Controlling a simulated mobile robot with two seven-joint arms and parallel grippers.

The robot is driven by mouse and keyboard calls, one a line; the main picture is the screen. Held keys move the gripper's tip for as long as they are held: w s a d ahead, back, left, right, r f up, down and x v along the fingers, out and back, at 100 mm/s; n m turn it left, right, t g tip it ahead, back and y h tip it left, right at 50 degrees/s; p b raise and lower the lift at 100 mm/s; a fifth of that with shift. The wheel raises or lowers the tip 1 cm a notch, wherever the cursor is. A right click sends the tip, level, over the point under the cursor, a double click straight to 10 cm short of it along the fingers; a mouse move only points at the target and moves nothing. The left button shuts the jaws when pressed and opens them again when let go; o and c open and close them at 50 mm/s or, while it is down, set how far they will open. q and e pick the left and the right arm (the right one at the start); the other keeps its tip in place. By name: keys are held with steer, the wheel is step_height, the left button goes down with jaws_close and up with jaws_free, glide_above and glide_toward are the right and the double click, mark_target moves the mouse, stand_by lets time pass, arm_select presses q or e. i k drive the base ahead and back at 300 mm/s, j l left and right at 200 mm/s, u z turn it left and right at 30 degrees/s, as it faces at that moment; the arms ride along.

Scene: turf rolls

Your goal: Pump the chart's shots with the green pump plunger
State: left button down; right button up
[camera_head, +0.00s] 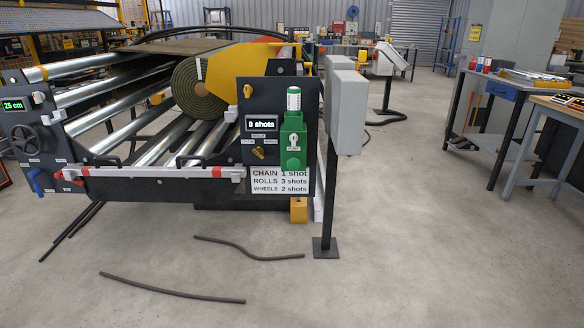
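The green pump (293,141) is mounted on the dark panel at the right end of the turf machine. Its plunger (293,99), with a white and green top, stands up above the green body. A display (261,124) left of it reads "0 shots". The chart (280,181) under the pump reads chain 1 shot, rolls 3 shots, wheels 2 shots. Neither of my grippers shows in the head view.
A green turf roll (197,88) lies on the machine's metal rollers (110,120). A grey box on a black post (328,170) stands just right of the panel. Dark hoses (172,289) lie on the floor in front. Workbenches (510,90) stand at right; the floor between is open.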

mark_target(293, 164)
steer(key=i+j+z, duration=0.1)
steer(key=i+z, duration=0.25)
steer(key=i+j+z, duration=0.2)
steer(key=i+z, duration=0.15)
steer(key=i, duration=0.2)
steer(key=i+j+z, duration=0.35)
steer(key=i, duration=0.05)
